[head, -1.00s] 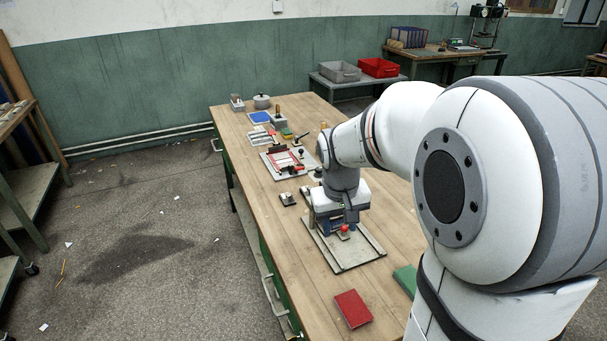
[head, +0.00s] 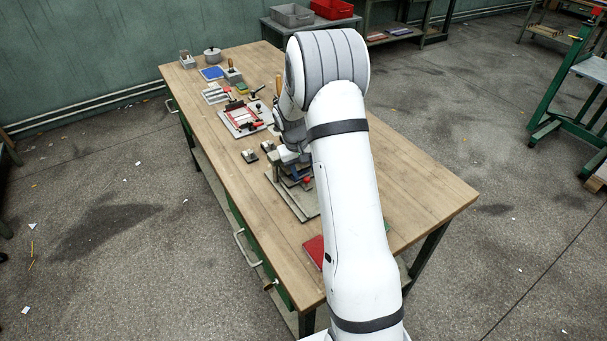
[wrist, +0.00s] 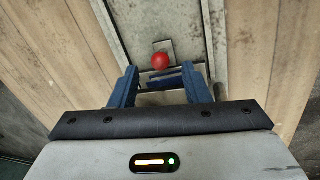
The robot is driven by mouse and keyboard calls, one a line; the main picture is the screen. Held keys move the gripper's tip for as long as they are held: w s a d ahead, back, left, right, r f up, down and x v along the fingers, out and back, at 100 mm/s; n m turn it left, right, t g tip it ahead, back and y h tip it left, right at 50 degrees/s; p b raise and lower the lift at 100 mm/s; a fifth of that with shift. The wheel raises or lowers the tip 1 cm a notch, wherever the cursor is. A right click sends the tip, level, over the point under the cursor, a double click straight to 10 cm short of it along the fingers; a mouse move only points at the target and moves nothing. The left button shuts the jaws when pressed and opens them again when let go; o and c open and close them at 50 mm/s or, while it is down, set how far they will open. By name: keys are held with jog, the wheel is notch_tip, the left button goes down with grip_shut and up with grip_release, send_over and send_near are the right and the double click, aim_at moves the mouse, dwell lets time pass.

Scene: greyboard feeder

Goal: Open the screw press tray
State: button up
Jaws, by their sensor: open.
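A flat grey tray-like plate with raised edge rails (head: 305,207) lies on the workbench, partly hidden by my arm; I cannot tell for sure that it is the screw press tray. In the wrist view the plate (wrist: 188,22) runs up between wooden boards. A red ball knob (wrist: 160,61) on a small grey tab sits just beyond my fingertips; it also shows in the head view (head: 307,181). My gripper (wrist: 160,73) is open above the plate, its blue fingers left and right of the knob's line. Nothing is visibly clamped. Contact cannot be judged.
A red book-like block (head: 314,250) lies nearer on the workbench (head: 425,190). A red-and-white fixture (head: 243,117), a blue pad (head: 212,73) and a lidded pot (head: 212,55) stand farther back.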

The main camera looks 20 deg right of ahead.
jog(key=shift+d+f, duration=0.15)
jog(key=shift+f, duration=0.6)
jog(key=shift+d+f, duration=0.1)
jog(key=shift+f, duration=0.65)
jog(key=shift+c, duration=0.4)
grip_shut()
